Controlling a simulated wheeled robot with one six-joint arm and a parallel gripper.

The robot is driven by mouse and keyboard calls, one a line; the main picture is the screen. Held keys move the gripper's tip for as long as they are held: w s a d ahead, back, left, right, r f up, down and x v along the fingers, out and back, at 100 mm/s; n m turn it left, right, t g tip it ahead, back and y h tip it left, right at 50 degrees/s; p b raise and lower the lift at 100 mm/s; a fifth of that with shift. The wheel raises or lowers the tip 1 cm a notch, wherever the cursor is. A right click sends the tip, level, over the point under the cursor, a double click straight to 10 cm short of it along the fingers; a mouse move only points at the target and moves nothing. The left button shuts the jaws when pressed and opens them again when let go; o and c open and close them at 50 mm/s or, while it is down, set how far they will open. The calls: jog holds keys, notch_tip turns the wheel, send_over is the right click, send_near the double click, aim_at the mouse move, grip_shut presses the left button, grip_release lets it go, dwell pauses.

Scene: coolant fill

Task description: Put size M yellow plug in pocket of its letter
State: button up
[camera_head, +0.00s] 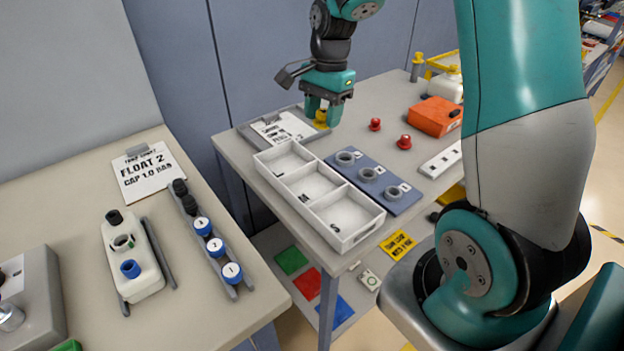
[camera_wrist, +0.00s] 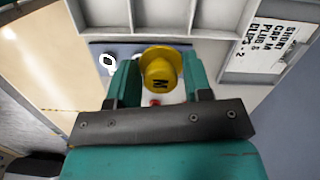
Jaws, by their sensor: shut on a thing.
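My gripper (camera_head: 321,112) is shut on a yellow plug (camera_head: 321,119), above the table near the clipboard. In the wrist view the yellow plug (camera_wrist: 161,72) sits between the two teal fingers and shows a letter M on its face. The white tray (camera_head: 345,240) has three pockets in a row marked L, M and S. The M pocket (camera_head: 312,190) is the middle one and looks empty. The L pocket (camera_head: 281,164) and S pocket (camera_head: 350,214) also look empty. My gripper is behind and to the right of the tray, apart from it.
A blue-grey plate with several grey rings (camera_head: 400,205) lies right of the tray. Two red plugs (camera_head: 404,142) and an orange box (camera_head: 434,116) stand farther right. A clipboard (camera_head: 282,128) lies behind the tray. A side table (camera_head: 200,320) at left holds a white container (camera_head: 132,257).

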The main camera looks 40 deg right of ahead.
aim_at(320, 189)
notch_tip(320, 189, down, 17)
jog(key=shift+f+p, duration=0.2)
jog(key=shift+p, duration=0.5)
jog(key=shift+f, duration=0.15)
jog(key=o, duration=0.9)
